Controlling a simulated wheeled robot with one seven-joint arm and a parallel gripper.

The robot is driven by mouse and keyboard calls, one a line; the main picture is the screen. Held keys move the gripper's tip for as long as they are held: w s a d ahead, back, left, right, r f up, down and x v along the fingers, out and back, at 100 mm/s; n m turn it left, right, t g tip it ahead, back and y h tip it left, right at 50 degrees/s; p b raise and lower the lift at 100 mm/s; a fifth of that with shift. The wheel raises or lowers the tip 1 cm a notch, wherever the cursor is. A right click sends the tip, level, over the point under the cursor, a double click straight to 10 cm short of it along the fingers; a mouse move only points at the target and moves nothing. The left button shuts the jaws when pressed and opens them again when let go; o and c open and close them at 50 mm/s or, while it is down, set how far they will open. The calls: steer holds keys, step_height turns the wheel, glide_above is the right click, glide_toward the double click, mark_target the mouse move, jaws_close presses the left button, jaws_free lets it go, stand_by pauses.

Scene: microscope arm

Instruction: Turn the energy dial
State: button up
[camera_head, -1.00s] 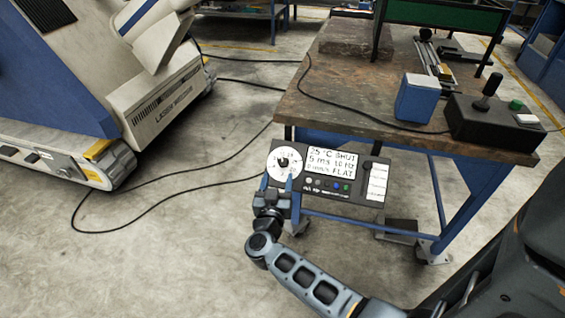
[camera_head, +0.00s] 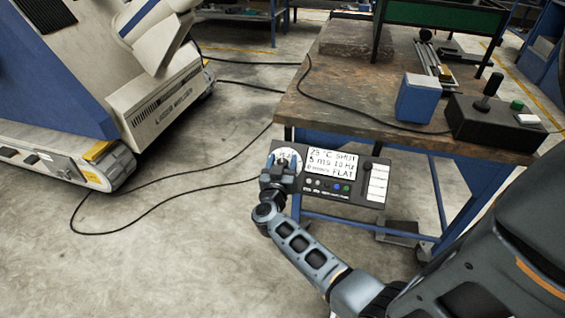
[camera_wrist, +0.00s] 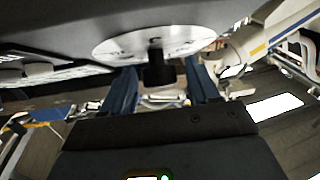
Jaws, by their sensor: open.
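The energy dial is a round white plate (camera_head: 288,157) with a dark knob at its middle, at the left end of a dark control panel (camera_head: 344,190) on the workbench's front edge. In the wrist view the white plate (camera_wrist: 150,43) and the black knob (camera_wrist: 158,72) show at close range. My gripper (camera_head: 283,163) is right in front of the dial and hides part of it. In the wrist view its two blue fingers (camera_wrist: 158,85) are open, one on each side of the knob, with gaps between them and the knob.
The panel has a lit screen (camera_head: 331,161) and several small buttons. The workbench (camera_head: 330,100) holds a blue box (camera_head: 416,98) and a black joystick box (camera_head: 495,122). A white and blue machine (camera_head: 60,90) stands left. Cables lie on the open floor.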

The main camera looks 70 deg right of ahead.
steer(key=c, duration=1)
steer(key=shift+o, duration=0.2)
